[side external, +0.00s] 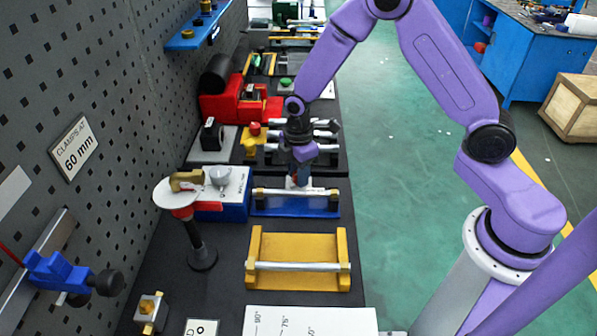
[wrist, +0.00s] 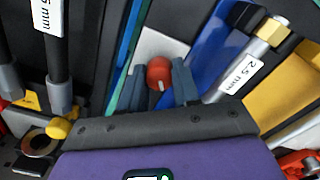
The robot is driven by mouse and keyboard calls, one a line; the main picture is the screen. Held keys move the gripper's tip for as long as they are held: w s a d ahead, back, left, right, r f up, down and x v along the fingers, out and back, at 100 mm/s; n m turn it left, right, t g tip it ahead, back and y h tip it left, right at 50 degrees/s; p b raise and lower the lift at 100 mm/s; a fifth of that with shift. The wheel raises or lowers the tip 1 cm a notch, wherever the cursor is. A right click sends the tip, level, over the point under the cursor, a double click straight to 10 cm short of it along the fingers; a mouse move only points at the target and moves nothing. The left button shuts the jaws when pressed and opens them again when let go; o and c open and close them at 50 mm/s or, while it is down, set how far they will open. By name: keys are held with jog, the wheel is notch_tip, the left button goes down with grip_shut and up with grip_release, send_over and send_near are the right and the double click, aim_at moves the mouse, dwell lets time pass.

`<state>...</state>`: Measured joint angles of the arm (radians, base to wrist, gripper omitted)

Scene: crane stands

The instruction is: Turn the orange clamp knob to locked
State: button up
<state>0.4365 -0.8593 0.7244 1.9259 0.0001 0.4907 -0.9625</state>
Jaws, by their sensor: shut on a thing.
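The orange clamp knob (wrist: 159,70) is round and red-orange, with a small pale mark on its near side. In the wrist view it sits between the two grey fingers of my gripper (wrist: 160,83), which is shut on it. A white plate (wrist: 165,45) lies beside the knob. In the side view my gripper (side external: 300,180) points down at the far edge of a blue stand (side external: 325,208) carrying a silver rod. The knob is hidden there by the fingers. I cannot tell which mark the knob points to.
A yellow stand with a silver rod (side external: 298,267) is in front. A blue box (side external: 235,205) and a round white-topped post (side external: 202,245) stand left. Black-and-silver rods (side external: 300,148) lie close behind my gripper. A rod labelled 2.5 mm (wrist: 234,80) is right of the fingers.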

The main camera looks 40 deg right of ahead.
jog(key=m, duration=1.2)
jog(key=shift+m, duration=0.3)
jog(key=shift+s+m, duration=0.1)
jog(key=shift+m, duration=1.4)
jog(key=o, duration=1.1)
jog(key=shift+c, duration=0.2)
notch_tip(320, 180, up, 18)
jog(key=shift+f, duration=0.25)
